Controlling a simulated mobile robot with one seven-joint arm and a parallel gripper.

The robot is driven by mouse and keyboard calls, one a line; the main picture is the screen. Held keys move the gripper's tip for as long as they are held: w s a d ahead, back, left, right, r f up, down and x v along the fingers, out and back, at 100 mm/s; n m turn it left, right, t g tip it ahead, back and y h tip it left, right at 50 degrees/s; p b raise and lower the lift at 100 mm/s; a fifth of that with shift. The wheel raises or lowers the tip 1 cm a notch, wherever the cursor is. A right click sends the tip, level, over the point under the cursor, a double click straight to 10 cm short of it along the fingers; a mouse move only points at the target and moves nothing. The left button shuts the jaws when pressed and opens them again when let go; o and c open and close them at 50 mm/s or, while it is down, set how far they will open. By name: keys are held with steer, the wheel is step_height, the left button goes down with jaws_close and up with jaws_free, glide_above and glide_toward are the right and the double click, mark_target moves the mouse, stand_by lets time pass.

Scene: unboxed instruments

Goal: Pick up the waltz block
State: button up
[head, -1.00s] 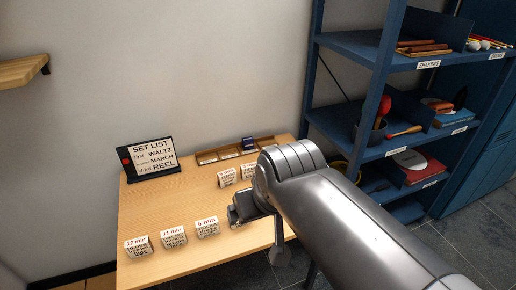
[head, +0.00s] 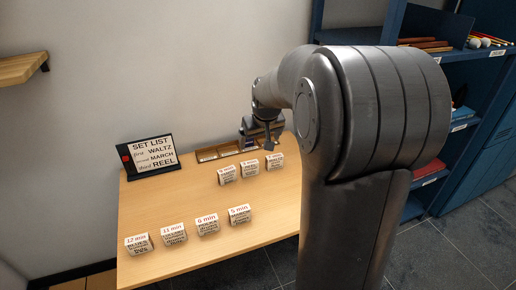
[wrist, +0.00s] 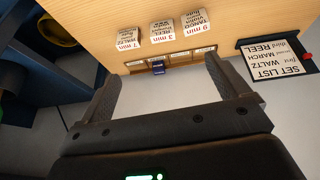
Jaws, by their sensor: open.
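Several small white blocks with printed labels stand on the wooden table (head: 190,195). The back row has a left block (head: 227,174), a middle block (head: 250,168) and a right block (head: 274,161). In the wrist view they appear upside down: the 9 min block (wrist: 195,22), the 3 min block (wrist: 162,30) and the 7 min block (wrist: 128,39). The small titles are hard to read, so I cannot tell which is the waltz block. My gripper (head: 263,137) is open and empty, above the table's back edge near the rack; it also shows in the wrist view (wrist: 161,70).
A wooden slotted rack (head: 207,155) lies along the wall, with a dark blue item (wrist: 158,69) in it. A set list sign (head: 152,156) stands left. The front row has a 12 min (head: 139,245), 11 min (head: 173,235), 6 min (head: 207,225) and 5 min block (head: 240,215). Blue shelves (head: 465,70) stand right.

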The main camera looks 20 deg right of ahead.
steer(key=w+d+f, duration=0.6)
steer(key=w+f, duration=0.1)
glide_toward(275, 157)
steer(key=shift+m, duration=0.3)
steer(key=x, duration=0.6)
steer(key=shift+s+a+f, duration=0.1)
steer(key=shift+s+a, duration=0.1)
steer(key=shift+s, duration=0.25)
steer(key=shift+w+x, duration=0.15)
steer(key=shift+x, duration=1.35)
steer(key=shift+w+x, duration=0.2)
steer(key=shift+x, duration=1.3)
steer(key=shift+d, duration=0.2)
steer(key=shift+c, duration=0.4)
steer(key=c, duration=1)
steer(key=shift+r, duration=0.25)
